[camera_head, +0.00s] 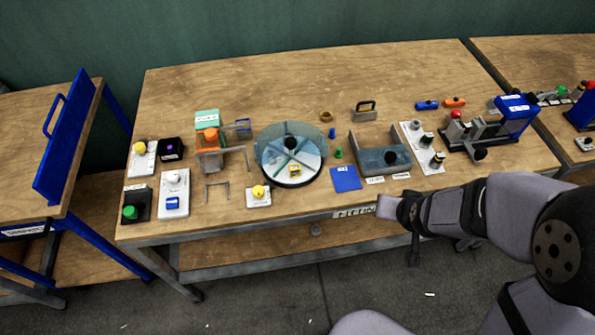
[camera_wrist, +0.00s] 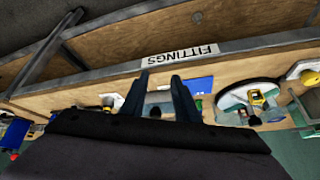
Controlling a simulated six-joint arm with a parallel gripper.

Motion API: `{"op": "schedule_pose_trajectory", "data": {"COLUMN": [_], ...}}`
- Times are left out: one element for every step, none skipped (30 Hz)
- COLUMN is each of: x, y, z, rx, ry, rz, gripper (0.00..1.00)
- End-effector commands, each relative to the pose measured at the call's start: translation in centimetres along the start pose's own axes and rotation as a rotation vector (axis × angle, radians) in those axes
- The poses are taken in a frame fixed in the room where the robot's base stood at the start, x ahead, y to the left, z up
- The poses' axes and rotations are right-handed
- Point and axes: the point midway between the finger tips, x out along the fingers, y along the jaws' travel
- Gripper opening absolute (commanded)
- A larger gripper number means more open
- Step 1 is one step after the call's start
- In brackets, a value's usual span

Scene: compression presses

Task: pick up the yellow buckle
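A small yellow piece (camera_head: 295,170), which looks like the yellow buckle, sits on the front part of the round turntable (camera_head: 268,177) in the head view. It also appears in the wrist view (camera_wrist: 257,98), right of my gripper. Its exact shape is too small to tell. My gripper (camera_wrist: 160,77) has its two dark fingers apart with nothing held between them. In the head view, the end of my arm is at the table's front edge, right of the turntable and apart from the yellow piece.
A clear cover (camera_head: 273,150) stands over the turntable's rear. A blue pad (camera_head: 346,179) and a grey fixture (camera_head: 382,160) lie to its right. A yellow-topped button box (camera_head: 259,196) is front left. The table's back (camera_head: 320,75) is clear.

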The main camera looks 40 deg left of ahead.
Motion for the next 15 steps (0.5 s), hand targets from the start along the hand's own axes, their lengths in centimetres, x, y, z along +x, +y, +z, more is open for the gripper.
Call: {"op": "schedule_pose_trajectory", "data": {"x": [1.6,2.2,3.0,3.5,3.9,4.4,4.6,4.8,5.0,5.1,5.1,5.1,5.0,4.9,4.8], "y": [-2.6,-4.0,-5.9,-7.3,-8.7,-10.6,-11.9,-13.2,-14.8,-16.0,-17.1,-18.4,-19.2,-20.0,-20.9], "z": [-0.4,-0.8,-1.3,-1.6,-1.8,-2.0,-2.1,-2.1,-2.1,-2.0,-2.0,-1.8,-1.7,-1.5,-1.3], "rx": [-0.045,-0.066,-0.092,-0.112,-0.131,-0.156,-0.174,-0.19,-0.211,-0.225,-0.238,-0.255,-0.266,-0.275,-0.286], "ry": [0.05,0.086,0.135,0.171,0.207,0.256,0.291,0.325,0.368,0.399,0.429,0.466,0.491,0.514,0.54], "rz": [-0.027,-0.041,-0.06,-0.075,-0.089,-0.109,-0.124,-0.138,-0.156,-0.17,-0.183,-0.199,-0.21,-0.22,-0.233], "gripper": [0.28,0.28,0.28,0.28,0.28,0.28,0.28,0.28,0.28,0.28,0.28,0.28,0.28,0.28,0.28]}}
